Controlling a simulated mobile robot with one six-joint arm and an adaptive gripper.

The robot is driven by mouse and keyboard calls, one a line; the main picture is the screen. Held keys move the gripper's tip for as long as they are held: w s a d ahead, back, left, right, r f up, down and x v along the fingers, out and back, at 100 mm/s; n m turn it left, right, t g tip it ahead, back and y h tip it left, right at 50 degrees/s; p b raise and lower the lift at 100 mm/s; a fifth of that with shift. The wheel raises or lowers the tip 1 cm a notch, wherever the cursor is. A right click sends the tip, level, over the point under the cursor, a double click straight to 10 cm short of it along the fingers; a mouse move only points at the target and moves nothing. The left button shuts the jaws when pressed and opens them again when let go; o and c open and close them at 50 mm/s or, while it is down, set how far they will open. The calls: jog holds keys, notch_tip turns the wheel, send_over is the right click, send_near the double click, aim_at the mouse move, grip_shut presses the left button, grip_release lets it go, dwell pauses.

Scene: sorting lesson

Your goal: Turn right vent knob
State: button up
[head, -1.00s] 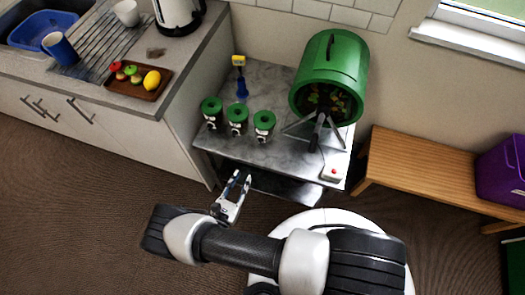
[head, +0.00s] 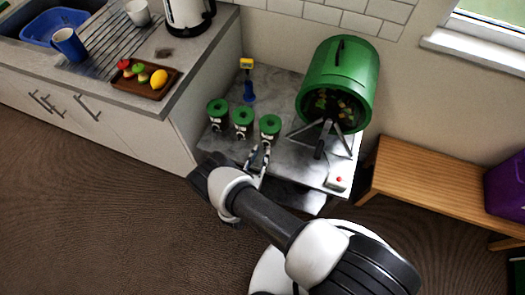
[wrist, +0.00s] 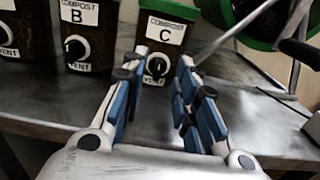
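The right compost container (head: 269,130), labelled C in the wrist view (wrist: 165,34), stands upright with a green lid. Its vent knob (wrist: 157,67) is dark with a pale mark and sits under the label, above the word VENT. My gripper (head: 259,158) is in front of this container at the table's front edge. In the wrist view my gripper (wrist: 156,78) is open, its blue-padded fingers at either side of the knob in the picture. Nothing is between the fingers, and they appear short of the knob. The container's lower part is partly hidden by the fingers.
Container B (wrist: 78,36) and another container (head: 217,114) stand to the left, each with a knob. A green drum (head: 335,80) on metal legs stands at right behind. A red-button box (head: 338,182) is at the front right corner.

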aim_at(265, 146)
jog(key=shift+x, duration=1.3)
jog(key=shift+c, duration=0.4)
grip_shut()
